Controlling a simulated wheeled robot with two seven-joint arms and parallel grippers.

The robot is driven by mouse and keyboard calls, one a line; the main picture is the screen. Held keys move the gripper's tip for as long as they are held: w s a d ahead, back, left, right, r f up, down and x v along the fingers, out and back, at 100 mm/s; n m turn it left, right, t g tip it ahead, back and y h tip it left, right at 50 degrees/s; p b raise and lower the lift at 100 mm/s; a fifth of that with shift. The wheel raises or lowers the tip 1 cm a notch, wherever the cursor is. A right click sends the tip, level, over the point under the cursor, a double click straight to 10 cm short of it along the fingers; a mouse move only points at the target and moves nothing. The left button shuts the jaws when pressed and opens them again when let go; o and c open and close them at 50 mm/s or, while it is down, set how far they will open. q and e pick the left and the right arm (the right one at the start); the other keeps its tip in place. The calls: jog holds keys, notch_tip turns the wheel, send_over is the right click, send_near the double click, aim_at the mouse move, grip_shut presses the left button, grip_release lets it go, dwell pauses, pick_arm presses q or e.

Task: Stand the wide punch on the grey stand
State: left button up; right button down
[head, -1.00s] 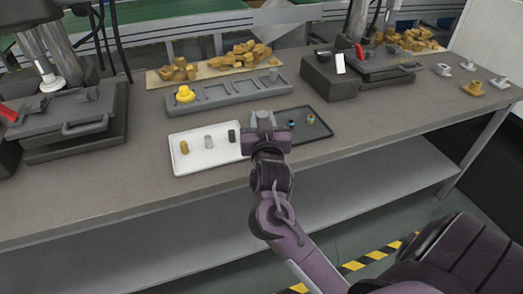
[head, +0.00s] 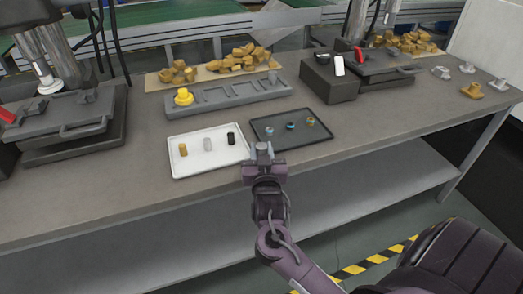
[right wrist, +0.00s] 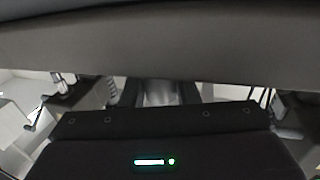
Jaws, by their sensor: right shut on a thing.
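My right gripper (head: 263,152) is at the front edge of the table, just in front of the gap between the white and dark trays. It is shut on a grey metal piece, which shows between the fingers in the right wrist view (right wrist: 158,92). Only part of this piece shows, so I cannot tell whether it is the wide punch. Small grey stand-like pieces (head: 440,72) (head: 467,66) sit at the far right of the table, beside brass ones (head: 470,90); I cannot tell which is the grey stand. My left gripper is out of view.
The white tray (head: 185,168) holds a brass, a grey and a black cylinder. The dark tray (head: 320,135) holds three small pieces. Behind them is a long grey rack (head: 230,98) with a yellow piece. A dark box (head: 325,80) stands right of it. The right front tabletop is clear.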

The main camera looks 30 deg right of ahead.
jog(key=c, duration=1.1)
grip_release()
jog(key=shift+f, duration=0.1)
jog(key=shift+r, duration=0.2)
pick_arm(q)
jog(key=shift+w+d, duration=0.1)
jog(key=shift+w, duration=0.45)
pick_arm(e)
jog(key=v, duration=1.2)
